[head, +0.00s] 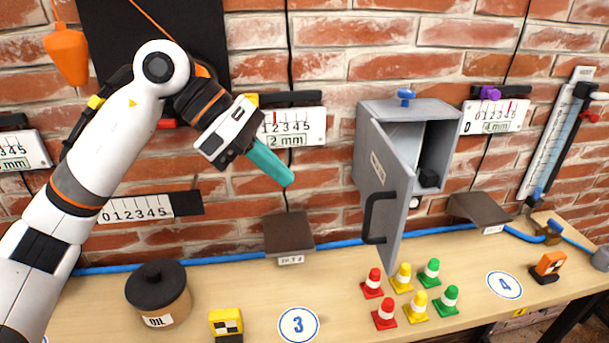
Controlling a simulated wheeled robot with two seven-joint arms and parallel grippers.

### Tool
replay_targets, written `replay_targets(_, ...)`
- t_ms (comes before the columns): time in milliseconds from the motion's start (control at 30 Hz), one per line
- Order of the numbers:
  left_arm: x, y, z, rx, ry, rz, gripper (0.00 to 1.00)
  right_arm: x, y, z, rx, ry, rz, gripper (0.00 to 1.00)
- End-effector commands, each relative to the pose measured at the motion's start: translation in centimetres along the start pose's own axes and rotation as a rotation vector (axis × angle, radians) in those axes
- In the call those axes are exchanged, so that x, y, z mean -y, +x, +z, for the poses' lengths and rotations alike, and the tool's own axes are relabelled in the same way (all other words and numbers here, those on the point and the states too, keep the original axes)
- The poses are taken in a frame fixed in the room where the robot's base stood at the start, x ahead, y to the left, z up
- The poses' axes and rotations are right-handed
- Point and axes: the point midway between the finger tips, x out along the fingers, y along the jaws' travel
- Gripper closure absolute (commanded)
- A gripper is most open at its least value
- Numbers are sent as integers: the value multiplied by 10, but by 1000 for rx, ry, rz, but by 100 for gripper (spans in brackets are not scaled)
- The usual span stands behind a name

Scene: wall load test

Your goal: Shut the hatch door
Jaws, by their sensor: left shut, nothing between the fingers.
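The hatch is a grey wall box (437,150) fixed to the brick wall right of centre. Its grey hatch door (388,180) stands open, swung out from the box's left side towards me. The door has a black handle (372,218) and a small label. Part of the box's inside shows, with a dark item in it; the door hides the rest. My left gripper (285,178), with teal fingers, is shut and empty, to the left of the door and apart from it. My right gripper is not in view.
Red, yellow and green cones (403,285) stand on the wooden bench (360,323) below the door. An oil pot (158,292) and a yellow block (226,322) stand at the left. A brown wall shelf (289,233) lies left of the door. A blue hose (225,257) runs along the wall.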

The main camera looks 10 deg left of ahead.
Motion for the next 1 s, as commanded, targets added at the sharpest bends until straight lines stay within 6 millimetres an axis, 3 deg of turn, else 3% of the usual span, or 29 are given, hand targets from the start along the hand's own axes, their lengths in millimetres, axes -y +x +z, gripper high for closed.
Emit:
replay_targets(400, -2, 86, -3, -4, -1, 8, 100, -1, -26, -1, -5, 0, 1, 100)
replay_targets(600, -2, 105, -24, -5, 0, 5, 100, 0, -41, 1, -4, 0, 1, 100)
replay_targets(1000, -1, 114, -29, -5, -1, 2, 100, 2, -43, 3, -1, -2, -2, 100)
